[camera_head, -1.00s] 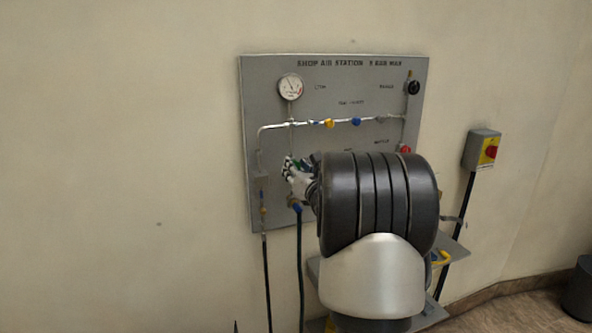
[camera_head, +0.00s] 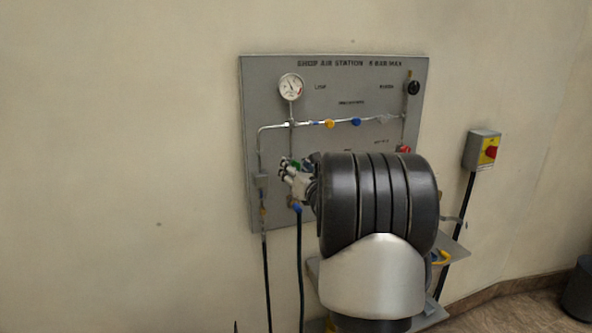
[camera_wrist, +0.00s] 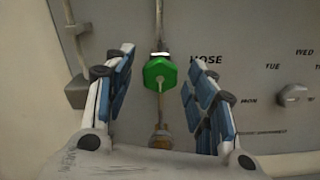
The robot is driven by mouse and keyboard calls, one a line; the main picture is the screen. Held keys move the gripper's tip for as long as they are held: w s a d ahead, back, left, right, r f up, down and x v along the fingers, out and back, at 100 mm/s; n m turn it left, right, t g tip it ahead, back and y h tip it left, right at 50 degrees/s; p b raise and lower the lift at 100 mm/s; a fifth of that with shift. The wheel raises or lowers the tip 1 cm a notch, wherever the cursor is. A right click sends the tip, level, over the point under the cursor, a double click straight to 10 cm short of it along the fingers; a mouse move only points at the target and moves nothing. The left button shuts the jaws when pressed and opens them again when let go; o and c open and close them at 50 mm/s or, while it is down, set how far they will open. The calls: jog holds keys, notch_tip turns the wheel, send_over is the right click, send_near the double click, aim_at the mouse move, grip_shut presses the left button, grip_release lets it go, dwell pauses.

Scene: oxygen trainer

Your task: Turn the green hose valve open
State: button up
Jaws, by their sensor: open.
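The green hose valve (camera_wrist: 160,74) is a green knob on a vertical pipe, beside the word HOSE on the grey panel. In the wrist view it sits between my gripper's (camera_wrist: 163,78) two spread fingers, with a visible gap on each side. My gripper is open and holds nothing. In the head view my gripper (camera_head: 287,172) is at the panel's lower left, and a bit of the green valve (camera_head: 295,163) shows beside it. My arm hides the lower right of the panel.
The grey panel (camera_head: 340,75) carries a gauge (camera_head: 291,86), a pipe with yellow and blue fittings, and a red knob. Dark hoses (camera_head: 300,260) hang below. In the wrist view a grey dial (camera_wrist: 292,95) is on the right and a grey box (camera_wrist: 78,92) on the left.

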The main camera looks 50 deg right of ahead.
jog(key=shift+s, duration=0.1)
jog(key=v, duration=1.1)
jog(key=shift+s+a, duration=0.2)
jog(key=shift+s, duration=0.15)
